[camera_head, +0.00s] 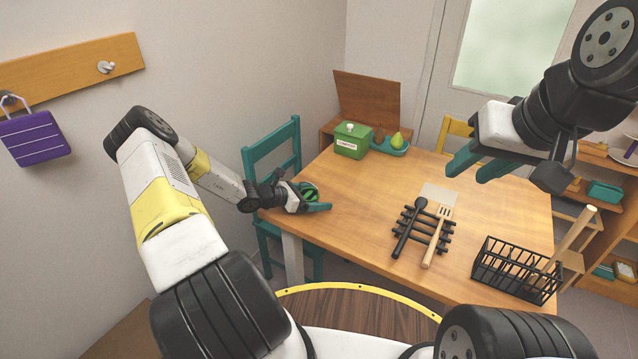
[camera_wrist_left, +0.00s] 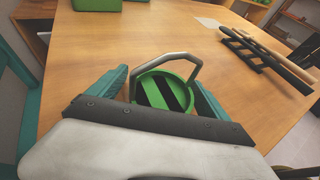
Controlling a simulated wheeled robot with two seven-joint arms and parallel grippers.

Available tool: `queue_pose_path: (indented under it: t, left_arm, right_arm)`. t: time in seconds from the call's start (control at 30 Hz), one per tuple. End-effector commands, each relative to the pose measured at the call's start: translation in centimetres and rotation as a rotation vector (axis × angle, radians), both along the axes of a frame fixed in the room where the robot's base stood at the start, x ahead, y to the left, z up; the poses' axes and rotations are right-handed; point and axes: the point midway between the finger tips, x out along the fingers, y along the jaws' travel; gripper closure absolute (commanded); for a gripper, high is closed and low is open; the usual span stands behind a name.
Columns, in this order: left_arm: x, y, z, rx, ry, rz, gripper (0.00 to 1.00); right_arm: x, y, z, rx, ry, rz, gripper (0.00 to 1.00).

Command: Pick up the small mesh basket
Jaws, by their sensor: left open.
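A small round green basket-like thing (camera_wrist_left: 165,90) with dark slots and a grey loop handle (camera_wrist_left: 180,58) stands on the table between my left gripper's teal fingers. It also shows in the head view (camera_head: 309,193), partly hidden by the gripper. My left gripper (camera_wrist_left: 160,78) is open around it, at the table's left edge, with a finger on each side. I cannot tell whether the fingers touch it. My right gripper (camera_head: 479,169) is open and empty, raised above the table's far right part.
A black wire rack (camera_head: 515,271) stands at the table's right front. Dark and wooden utensils (camera_head: 437,238) lie on a black trivet. A green box (camera_head: 352,143) and a teal dish (camera_head: 390,149) with a pear are at the back. A teal chair (camera_head: 272,155) is close left.

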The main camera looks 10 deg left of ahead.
Motion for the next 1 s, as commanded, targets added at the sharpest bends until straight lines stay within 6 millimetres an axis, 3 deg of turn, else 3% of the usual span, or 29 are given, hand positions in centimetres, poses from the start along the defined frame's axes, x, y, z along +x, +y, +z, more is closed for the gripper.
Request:
queue_pose_path:
  t: [0.03, 0.33, 0.67, 1.0]
  left_arm:
    - [0.0, 0.0, 0.0, 0.0, 0.0, 0.0, 0.17]
    - [0.0, 0.0, 0.0, 0.0, 0.0, -0.001, 0.76]
    - [0.0, 0.0, 0.3, 0.0, 0.0, -0.001, 0.78]
    - [-0.5, 0.0, 3.7, 0.001, 0.001, -0.001, 0.78]
  right_arm:
    - [0.0, 0.0, 0.0, 0.0, 0.0, 0.0, 0.64]
    - [0.0, 0.0, 0.0, 0.0, 0.0, 0.0, 0.64]
    - [0.0, 0.0, 0.0, 0.0, 0.0, 0.0, 0.64]
    - [0.0, 0.0, 0.0, 0.0, 0.0, 0.0, 0.64]
